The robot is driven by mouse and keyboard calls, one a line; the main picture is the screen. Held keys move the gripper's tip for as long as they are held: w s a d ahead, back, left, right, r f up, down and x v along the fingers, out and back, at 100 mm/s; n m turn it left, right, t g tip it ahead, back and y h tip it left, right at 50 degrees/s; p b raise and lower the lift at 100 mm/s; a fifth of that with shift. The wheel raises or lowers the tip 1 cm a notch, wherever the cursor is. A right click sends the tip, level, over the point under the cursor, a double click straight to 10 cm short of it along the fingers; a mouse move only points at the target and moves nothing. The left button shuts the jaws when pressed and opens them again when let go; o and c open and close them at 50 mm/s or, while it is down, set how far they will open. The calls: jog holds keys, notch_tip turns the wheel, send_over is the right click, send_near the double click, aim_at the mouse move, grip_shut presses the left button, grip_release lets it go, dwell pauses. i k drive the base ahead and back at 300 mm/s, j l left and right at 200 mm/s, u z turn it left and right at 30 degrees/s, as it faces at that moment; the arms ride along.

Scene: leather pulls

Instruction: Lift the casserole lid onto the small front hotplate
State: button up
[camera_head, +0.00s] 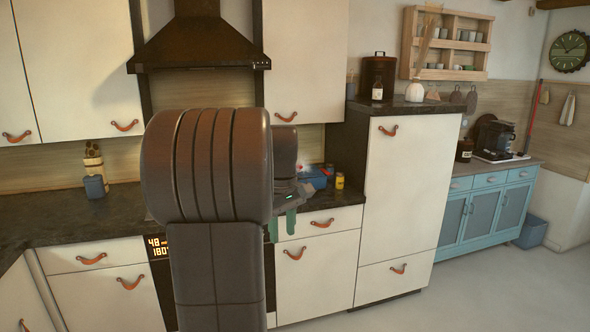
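My gripper (282,226) hangs at the end of my arm, in front of the counter's front edge in the picture. Its two green fingers point down with a gap between them, and nothing shows in the gap. The casserole, its lid and the small front hotplate are not visible. My large dark arm covers the middle of the counter, below the hood, where the hob may be.
A blue box (316,178) and a yellow jar (339,181) stand on the counter right of my gripper. A blue-grey holder (95,187) stands on the left counter. A dark cooker hood (200,45) hangs above. A tall white cabinet (408,195) bounds the counter's right end.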

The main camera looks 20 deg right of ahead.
aim_at(317, 172)
jog(key=i+l+u, duration=0.1)
jog(key=i+l, duration=0.35)
jog(key=i+l+u, duration=0.1)
jog(key=i+l, duration=0.3)
jog(key=i+l+u, duration=0.15)
jog(key=i+l, duration=0.25)
jog(key=l, duration=0.25)
jog(key=i+l+u, duration=0.1)
jog(key=i+l, duration=0.3)
jog(key=l, duration=0.15)
jog(key=i+l+u, duration=0.1)
jog(key=i+l, duration=0.65)
jog(key=l, duration=0.2)
jog(key=j+u, duration=0.05)
